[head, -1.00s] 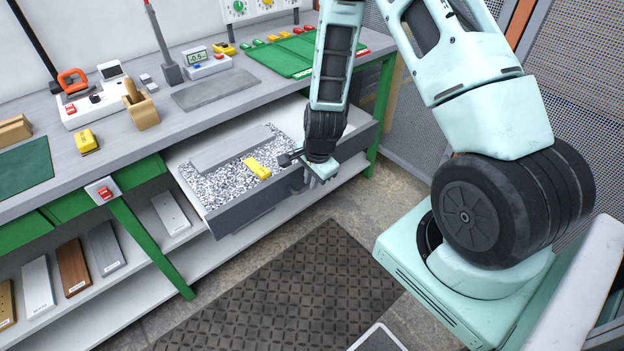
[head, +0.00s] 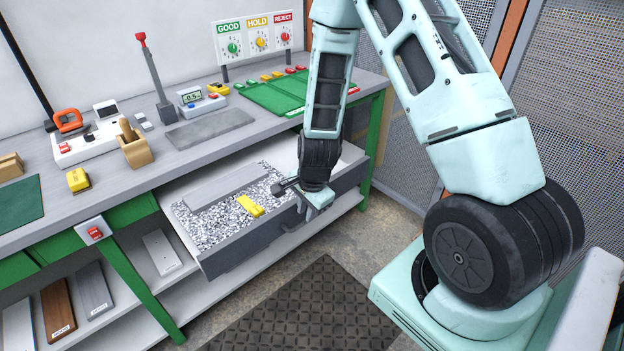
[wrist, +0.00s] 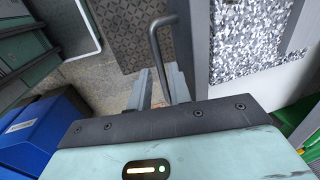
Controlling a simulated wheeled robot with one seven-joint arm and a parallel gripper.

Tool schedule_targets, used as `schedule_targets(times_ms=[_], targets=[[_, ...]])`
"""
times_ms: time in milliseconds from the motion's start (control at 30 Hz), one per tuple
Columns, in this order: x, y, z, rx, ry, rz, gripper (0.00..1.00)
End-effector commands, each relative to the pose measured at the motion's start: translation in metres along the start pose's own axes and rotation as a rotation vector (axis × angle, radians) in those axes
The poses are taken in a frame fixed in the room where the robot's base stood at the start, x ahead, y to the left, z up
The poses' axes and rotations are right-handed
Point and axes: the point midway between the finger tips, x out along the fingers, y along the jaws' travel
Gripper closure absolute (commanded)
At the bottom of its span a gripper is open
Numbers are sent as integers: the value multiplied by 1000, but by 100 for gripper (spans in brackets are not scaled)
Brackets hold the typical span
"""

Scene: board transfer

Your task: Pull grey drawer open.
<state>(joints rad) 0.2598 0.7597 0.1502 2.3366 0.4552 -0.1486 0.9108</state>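The grey drawer (head: 240,250) stands pulled out from under the workbench in the head view. Inside are a speckled lining (head: 215,222) and a yellow block (head: 250,205). My gripper (head: 318,202) is at the right part of the drawer front. In the wrist view the dark bar handle (wrist: 157,48) runs down between the two fingers of my gripper (wrist: 160,85). The fingers are apart, with a gap showing between the left finger and the bar. Part of the drawer's right side is hidden behind my arm.
The workbench (head: 110,195) carries a wooden-handled block, a lever, a meter and green mats. A lower shelf (head: 130,315) holds several boards. A dark rubber mat (head: 290,315) lies on the floor in front. A blue bin (wrist: 30,130) shows in the wrist view.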

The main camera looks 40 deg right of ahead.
Motion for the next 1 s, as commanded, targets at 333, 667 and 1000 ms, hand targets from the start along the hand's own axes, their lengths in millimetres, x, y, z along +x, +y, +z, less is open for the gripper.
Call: schedule_targets(times_ms=[333,667,1000], targets=[[-70,-1,0,-3,3,-5,80],[-130,-1,1,-4,1,-2,80],[-144,0,0,0,0,0,80]])
